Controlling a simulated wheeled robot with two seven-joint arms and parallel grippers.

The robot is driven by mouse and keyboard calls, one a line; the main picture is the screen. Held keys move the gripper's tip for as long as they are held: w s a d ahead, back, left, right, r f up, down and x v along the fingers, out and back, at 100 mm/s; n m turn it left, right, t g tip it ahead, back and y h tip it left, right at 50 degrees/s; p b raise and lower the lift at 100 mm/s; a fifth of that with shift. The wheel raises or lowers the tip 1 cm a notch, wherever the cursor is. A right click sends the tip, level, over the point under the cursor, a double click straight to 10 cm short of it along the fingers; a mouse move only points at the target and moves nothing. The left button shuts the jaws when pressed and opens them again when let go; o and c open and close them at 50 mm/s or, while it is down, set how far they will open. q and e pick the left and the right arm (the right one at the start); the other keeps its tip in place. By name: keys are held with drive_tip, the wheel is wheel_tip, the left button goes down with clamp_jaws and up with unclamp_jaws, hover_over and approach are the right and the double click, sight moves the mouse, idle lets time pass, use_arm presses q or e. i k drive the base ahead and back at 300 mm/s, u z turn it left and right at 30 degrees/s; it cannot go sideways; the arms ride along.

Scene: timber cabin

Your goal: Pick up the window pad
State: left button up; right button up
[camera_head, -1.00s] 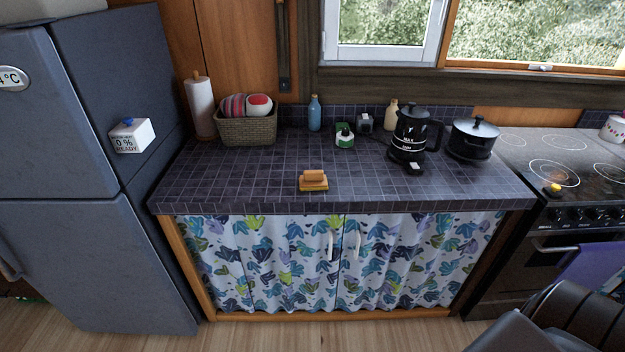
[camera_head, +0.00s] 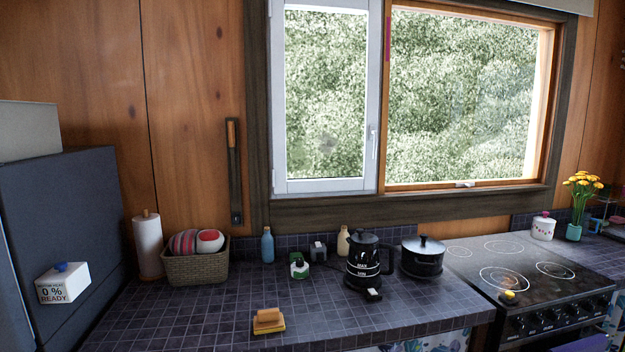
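The window pad (camera_head: 268,321) appears to be the small pad with an orange-brown handle block and a yellowish base. It lies flat on the dark tiled counter (camera_head: 205,324), near the front edge, left of the kettle. Nothing touches it and its handle faces up. Neither of my grippers shows in the head view. The window above the counter has a white-framed pane (camera_head: 325,100) on the left and a wood-framed pane on the right.
The stove (camera_head: 530,270) is at right, the fridge (camera_head: 70,215) at left. Counter around the pad is clear.

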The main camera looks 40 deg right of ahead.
sight(271, 319)
drive_tip(key=u, duration=0.25)
drive_tip(key=i, duration=1.2)
drive_tip(key=z, duration=0.55)
